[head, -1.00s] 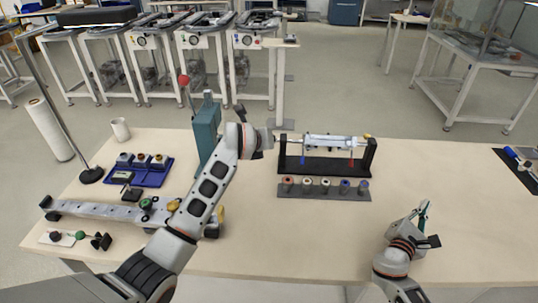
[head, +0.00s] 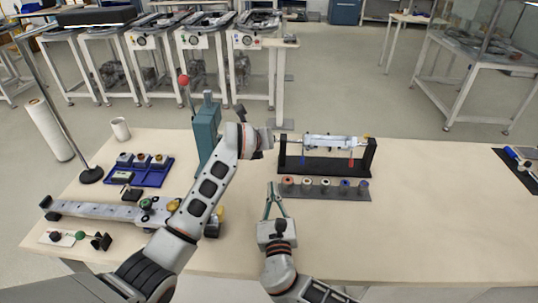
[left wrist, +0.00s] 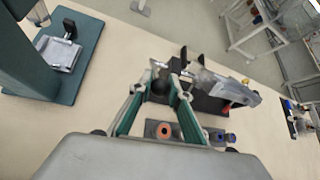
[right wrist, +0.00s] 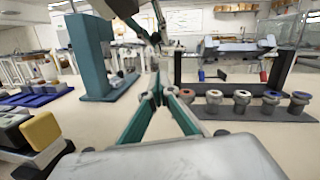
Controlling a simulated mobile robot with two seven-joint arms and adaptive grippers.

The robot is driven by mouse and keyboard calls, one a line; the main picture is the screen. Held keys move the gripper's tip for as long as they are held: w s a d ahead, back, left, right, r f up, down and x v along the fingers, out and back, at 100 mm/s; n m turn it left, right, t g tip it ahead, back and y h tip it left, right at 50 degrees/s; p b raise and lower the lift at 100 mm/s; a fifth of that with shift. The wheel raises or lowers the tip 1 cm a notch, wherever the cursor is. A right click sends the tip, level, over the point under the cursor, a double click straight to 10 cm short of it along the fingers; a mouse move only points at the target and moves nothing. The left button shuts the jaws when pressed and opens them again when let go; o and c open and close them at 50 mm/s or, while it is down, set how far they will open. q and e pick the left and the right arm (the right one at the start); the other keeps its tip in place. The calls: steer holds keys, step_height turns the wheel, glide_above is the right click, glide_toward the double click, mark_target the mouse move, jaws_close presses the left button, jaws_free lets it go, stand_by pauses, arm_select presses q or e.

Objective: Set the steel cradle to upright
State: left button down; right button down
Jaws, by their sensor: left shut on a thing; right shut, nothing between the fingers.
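The steel cradle (head: 330,141) is a long pale metallic body on a shaft between the two posts of a black stand (head: 325,167). A blue pin and a red pin point down from it. It also shows in the left wrist view (left wrist: 222,86) and in the right wrist view (right wrist: 238,47). My left gripper (head: 268,138) is at the left end of the cradle's shaft, shut on a dark knob (left wrist: 160,86) that the fingers partly hide. My right gripper (head: 271,186) is shut and empty, in front of the stand's left end.
A grey strip with several coloured round pieces (head: 325,188) lies before the stand. A teal press (head: 206,135) stands left of it, behind my left arm. A blue tray (head: 150,174) and a long rail (head: 100,210) are at left.

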arm_select(q)
steer(key=shift+r, duration=0.1)
arm_select(e)
steer(key=w+a+r, duration=0.2)
steer(key=w+r, duration=0.2)
steer(key=w, duration=0.7)
steer(key=shift+w+r, duration=0.1)
steer(key=shift+r, duration=0.05)
steer(key=shift+w+r, duration=0.4)
steer(key=shift+r, duration=0.35)
arm_select(q)
steer(key=c, duration=1.9)
jaws_free()
arm_select(e)
steer(key=shift+a, duration=0.1)
steer(key=shift+f, duration=0.1)
